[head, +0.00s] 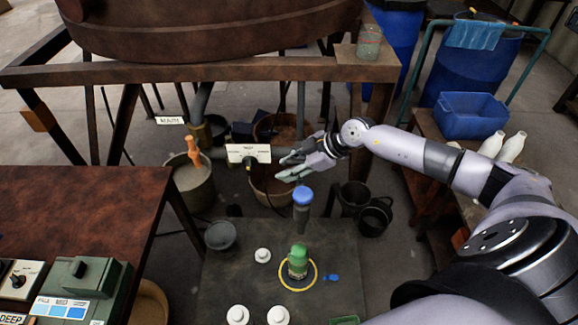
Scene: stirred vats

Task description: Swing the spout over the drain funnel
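My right gripper (281,167) is in the middle of the head view, reaching in from the right. Its two fingers are apart, with nothing seen between them. It is beside a white label plate (248,153) with small print, below the vat. A grey pipe (201,102) comes down from under the vat to a fitting with an orange handle (193,150), above a bucket (194,188). I cannot tell for sure which pipe end is the spout. A grey funnel-like bowl (220,235) at the bench's left edge may be the drain funnel. My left gripper is not in view.
A blue-capped post (302,195) stands just below my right gripper. A green-topped bottle (298,262) stands in a yellow ring on the dark bench (340,245). Dark buckets (375,217) stand at right. The vat frame's beam (200,71) crosses above.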

